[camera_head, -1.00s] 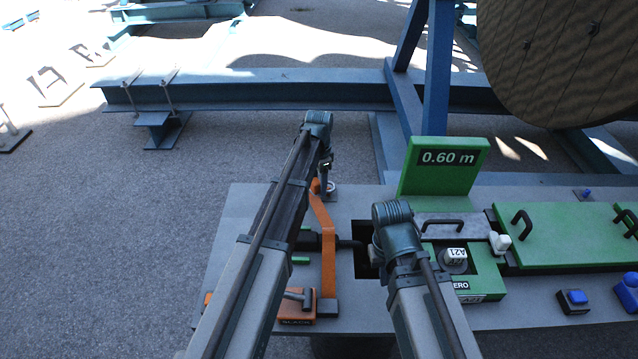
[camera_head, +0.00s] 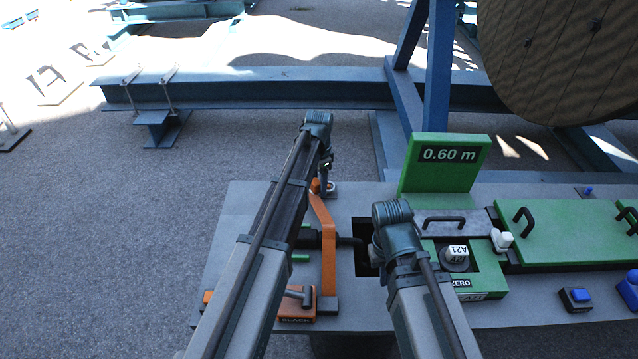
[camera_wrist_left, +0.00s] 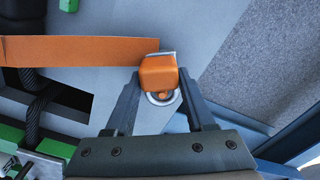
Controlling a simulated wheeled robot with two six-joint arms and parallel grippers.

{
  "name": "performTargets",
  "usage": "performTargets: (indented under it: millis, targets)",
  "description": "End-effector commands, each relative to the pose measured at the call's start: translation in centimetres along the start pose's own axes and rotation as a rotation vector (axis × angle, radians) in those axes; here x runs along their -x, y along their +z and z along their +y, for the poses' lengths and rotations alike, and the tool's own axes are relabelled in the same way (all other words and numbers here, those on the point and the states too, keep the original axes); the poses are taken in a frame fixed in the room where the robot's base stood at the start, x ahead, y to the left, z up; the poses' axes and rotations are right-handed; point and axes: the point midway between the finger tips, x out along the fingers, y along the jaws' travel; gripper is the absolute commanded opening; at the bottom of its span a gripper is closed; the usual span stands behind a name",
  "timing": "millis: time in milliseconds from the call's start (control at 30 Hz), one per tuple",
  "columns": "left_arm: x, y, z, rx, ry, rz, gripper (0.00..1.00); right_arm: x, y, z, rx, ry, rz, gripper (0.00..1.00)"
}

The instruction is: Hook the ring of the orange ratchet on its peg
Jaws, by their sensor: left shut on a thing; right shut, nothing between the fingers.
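The orange ratchet, a bent orange strap or arm (camera_head: 327,245), rises from the left part of the grey bench toward my left gripper (camera_head: 325,180). In the left wrist view it runs in from the left to an orange end block (camera_wrist_left: 158,72). My left gripper (camera_wrist_left: 162,95) is shut on this block. I cannot tell whether the ring is around a peg. My right gripper (camera_head: 377,250) is shut and empty over the dark bench opening, mostly hidden by its own arm.
An orange block marked SLACK (camera_head: 297,312) with a T-handle stands at the front left. A black cable (camera_wrist_left: 38,105) runs beside the strap. A green 0.60 m sign (camera_head: 447,160), green covers (camera_head: 560,230) and blue buttons (camera_head: 578,297) occupy the right side.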

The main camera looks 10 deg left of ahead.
Motion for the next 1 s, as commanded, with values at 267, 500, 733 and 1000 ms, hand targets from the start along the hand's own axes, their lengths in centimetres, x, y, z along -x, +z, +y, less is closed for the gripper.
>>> performTargets:
  millis: [267, 500, 733, 1000]
  targets:
    - [-0.1, 0.0, 0.0, 0.000, 0.000, 0.000, 0.00, -0.1, 0.0, 0.0, 0.000, 0.000, 0.000, 0.00]
    - [-0.4, 0.0, 0.0, 0.000, 0.000, 0.000, 0.00, -0.4, 0.0, 0.0, 0.000, 0.000, 0.000, 0.00]
    - [-0.7, 0.0, 0.0, 0.000, 0.000, 0.000, 0.00, -0.7, 0.0, -0.1, 0.000, 0.000, 0.000, 0.00]
    - [-1.1, 0.0, 0.0, 0.000, 0.000, 0.000, 0.00, -1.1, -0.1, -0.1, 0.000, 0.000, 0.000, 0.00]
